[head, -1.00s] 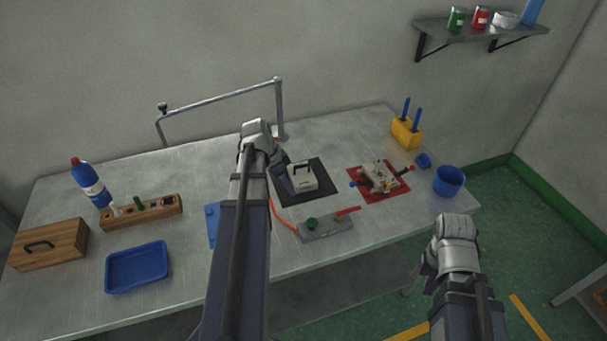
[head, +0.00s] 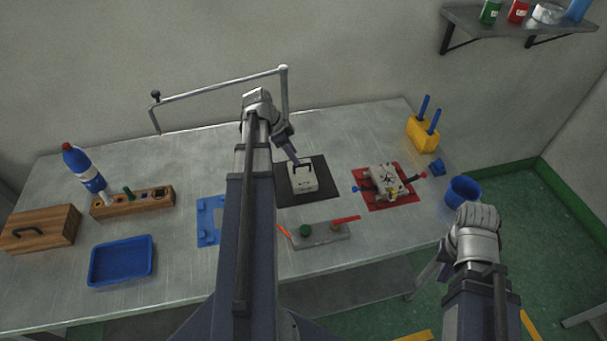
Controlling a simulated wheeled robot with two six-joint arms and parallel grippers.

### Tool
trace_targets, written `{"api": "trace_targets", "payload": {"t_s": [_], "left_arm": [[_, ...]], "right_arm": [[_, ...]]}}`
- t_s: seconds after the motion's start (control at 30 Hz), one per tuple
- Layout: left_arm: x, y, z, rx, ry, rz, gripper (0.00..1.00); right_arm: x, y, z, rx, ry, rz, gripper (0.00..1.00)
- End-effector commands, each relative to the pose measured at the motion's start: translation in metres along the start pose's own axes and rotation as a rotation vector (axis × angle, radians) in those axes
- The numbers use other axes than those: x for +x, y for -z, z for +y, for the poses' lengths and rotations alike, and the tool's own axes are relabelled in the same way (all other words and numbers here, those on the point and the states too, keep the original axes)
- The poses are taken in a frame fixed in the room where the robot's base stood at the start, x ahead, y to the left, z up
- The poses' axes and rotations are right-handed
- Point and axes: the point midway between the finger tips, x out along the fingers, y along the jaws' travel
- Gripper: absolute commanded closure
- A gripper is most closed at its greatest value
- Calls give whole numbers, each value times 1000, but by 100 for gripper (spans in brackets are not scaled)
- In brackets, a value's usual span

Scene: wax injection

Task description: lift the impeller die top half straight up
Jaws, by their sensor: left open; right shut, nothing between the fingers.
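A pale block with a black handle on top (head: 303,180) sits on the black mat (head: 322,169); it looks like the impeller die. I cannot make out a seam between its halves. My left gripper (head: 293,159) is open, just behind and to the left of the handle, and its fingertips are close to it. I cannot tell whether they touch it. Nothing shows between the fingers. My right gripper (head: 426,284) is shut and empty, off the table's front right edge.
A second pale block with clamps (head: 385,180) lies on a red mat (head: 376,204) to the right. A grey fixture with a red lever (head: 322,236) stands in front. A blue plate (head: 206,218), blue tray (head: 121,262) and blue cup (head: 462,191) are nearby. A metal rail (head: 222,84) runs behind.

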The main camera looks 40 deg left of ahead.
Motion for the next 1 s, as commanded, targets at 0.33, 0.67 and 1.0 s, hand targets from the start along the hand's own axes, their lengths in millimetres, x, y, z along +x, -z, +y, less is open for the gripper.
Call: {"api": "trace_targets", "payload": {"t_s": [0.33, 0.67, 1.0], "left_arm": [[22, 0, 0, 1, 0, 0, 52], [51, -1, -2, 1, 0, -1, 52], [74, 1, -2, 0, 0, 1, 52]], "right_arm": [[20, 1, -2, 0, 0, 0, 100], [47, 3, -4, 0, 0, 0, 100], [67, 4, -6, 0, 0, 0, 100]]}}
